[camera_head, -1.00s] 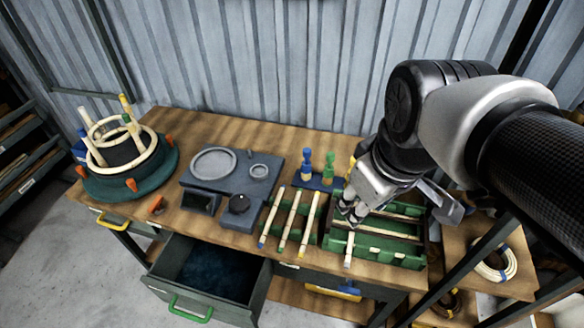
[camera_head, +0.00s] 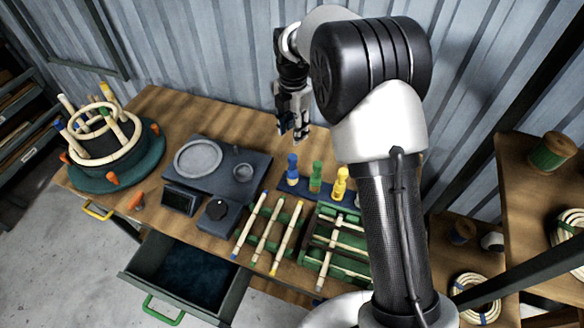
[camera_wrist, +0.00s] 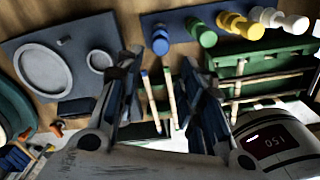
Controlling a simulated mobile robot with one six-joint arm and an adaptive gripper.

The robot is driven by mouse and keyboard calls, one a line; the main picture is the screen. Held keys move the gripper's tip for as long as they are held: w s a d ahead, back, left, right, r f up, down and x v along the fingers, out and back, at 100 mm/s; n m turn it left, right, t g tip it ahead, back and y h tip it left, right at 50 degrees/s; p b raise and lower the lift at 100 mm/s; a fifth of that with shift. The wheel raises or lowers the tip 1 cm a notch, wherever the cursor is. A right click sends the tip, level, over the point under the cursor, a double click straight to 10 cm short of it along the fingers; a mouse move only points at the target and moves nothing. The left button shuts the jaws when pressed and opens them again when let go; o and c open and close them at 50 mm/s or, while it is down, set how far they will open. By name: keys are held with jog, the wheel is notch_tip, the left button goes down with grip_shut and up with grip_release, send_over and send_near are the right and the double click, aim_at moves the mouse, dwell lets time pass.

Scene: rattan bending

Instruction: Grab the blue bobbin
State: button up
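My gripper (camera_head: 298,132) is above the back of the bench, near the blue peg and far from the spool. In the wrist view its fingers (camera_wrist: 160,80) are spread with nothing between them.
Green (camera_head: 316,177) and yellow (camera_head: 340,183) pegs stand beside the blue one. A green slotted tray (camera_head: 330,245) and rattan sticks lie in front. A green spool (camera_head: 552,152) and cane coils (camera_head: 475,298) sit on the right shelves. The drawer (camera_head: 185,275) is open.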

aim_at(293, 156)
notch_tip(293, 156, down, 13)
jog(key=b, duration=0.3)
jog(key=shift+w+r, duration=0.1)
jog(key=shift+r, duration=0.1)
jog(key=shift+f+b, duration=0.9)
jog(key=shift+f, duration=1.75)
jog(key=shift+c, duration=0.3)
grip_shut()
